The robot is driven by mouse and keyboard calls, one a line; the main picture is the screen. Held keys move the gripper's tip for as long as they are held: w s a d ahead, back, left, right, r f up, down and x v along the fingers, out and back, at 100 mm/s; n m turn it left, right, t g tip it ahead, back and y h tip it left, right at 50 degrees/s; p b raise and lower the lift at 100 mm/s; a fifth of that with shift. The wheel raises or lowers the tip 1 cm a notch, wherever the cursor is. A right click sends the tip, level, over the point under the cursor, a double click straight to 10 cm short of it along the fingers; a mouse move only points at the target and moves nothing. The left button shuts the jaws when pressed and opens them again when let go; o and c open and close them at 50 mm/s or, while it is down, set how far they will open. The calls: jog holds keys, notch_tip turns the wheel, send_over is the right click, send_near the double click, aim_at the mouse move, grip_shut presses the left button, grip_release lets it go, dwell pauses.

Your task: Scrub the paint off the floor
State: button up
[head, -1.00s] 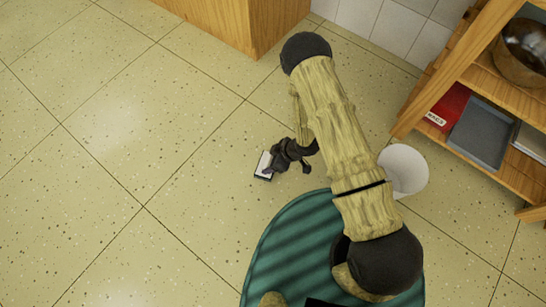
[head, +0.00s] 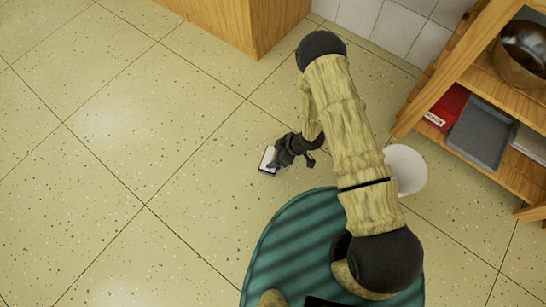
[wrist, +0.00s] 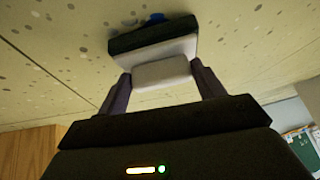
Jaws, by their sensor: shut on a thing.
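My gripper (head: 278,160) is shut on a small scrubbing block (head: 268,158), low over the floor (head: 190,180). In the wrist view the block (wrist: 162,50) has a white body between my gripper's two fingers (wrist: 160,86) and a dark pad on its far side. A small blue patch (wrist: 155,17) shows just past the pad's edge in the wrist view; it looks like paint, though most of it is hidden by the block. I cannot tell if the pad touches the floor.
A white round bin (head: 408,170) stands right of my arm, beside a wooden shelf (head: 438,85) holding a red box, a grey tray and a bowl. A wooden cabinet (head: 235,22) stands at the top. The speckled tile floor on the left is clear.

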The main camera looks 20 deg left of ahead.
jog(key=shift+w+d+f, duration=0.15)
jog(key=shift+w+d, duration=0.25)
jog(key=shift+w, duration=0.3)
jog(key=shift+w+d+p, duration=0.2)
jog(key=shift+w+d, duration=0.2)
jog(key=shift+w, duration=0.5)
jog(key=shift+w+d+p, duration=0.15)
jog(key=shift+w+d, duration=0.2)
jog(key=shift+w, duration=0.5)
jog(key=shift+s+d+r+p, duration=0.15)
jog(key=shift+s+d+p, duration=0.15)
jog(key=shift+d, duration=0.25)
jog(key=shift+s+d+r+p, duration=0.1)
jog(key=shift+s+d+p, duration=0.2)
jog(key=shift+d, duration=0.25)
